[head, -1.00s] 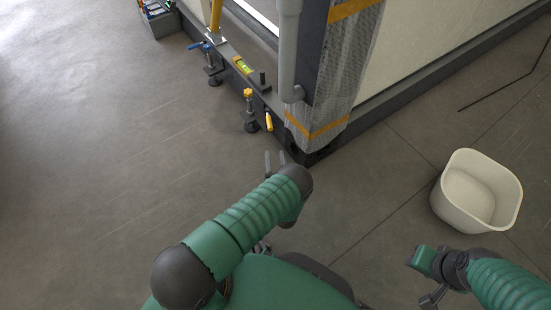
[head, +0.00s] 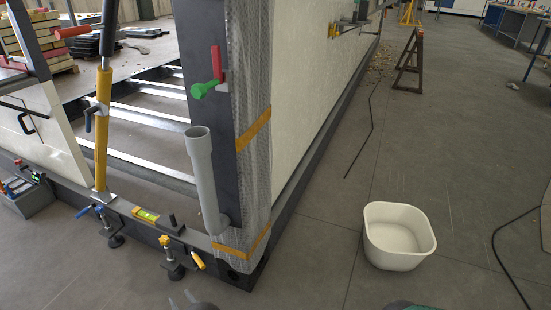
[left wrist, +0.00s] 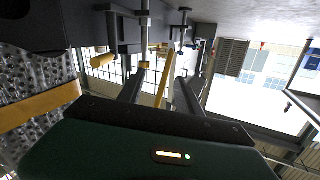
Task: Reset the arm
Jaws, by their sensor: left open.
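My left gripper (head: 181,299) shows only by its grey fingertips at the bottom edge of the head view, in front of the frame's corner. In the left wrist view my left gripper (left wrist: 160,82) has its two dark fingers apart, with nothing seen between them. The rest of the left arm is below the head view. A green sliver at the bottom edge of the head view, right of the middle, looks like part of my right arm; no right fingers show.
The container frame's corner post (head: 243,130), wrapped in bubble film, stands just beyond my left gripper. A yellow-handled clamp (head: 172,262) and a spirit level (head: 146,215) are on the base rail. A white bucket (head: 398,238) stands on open floor at right.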

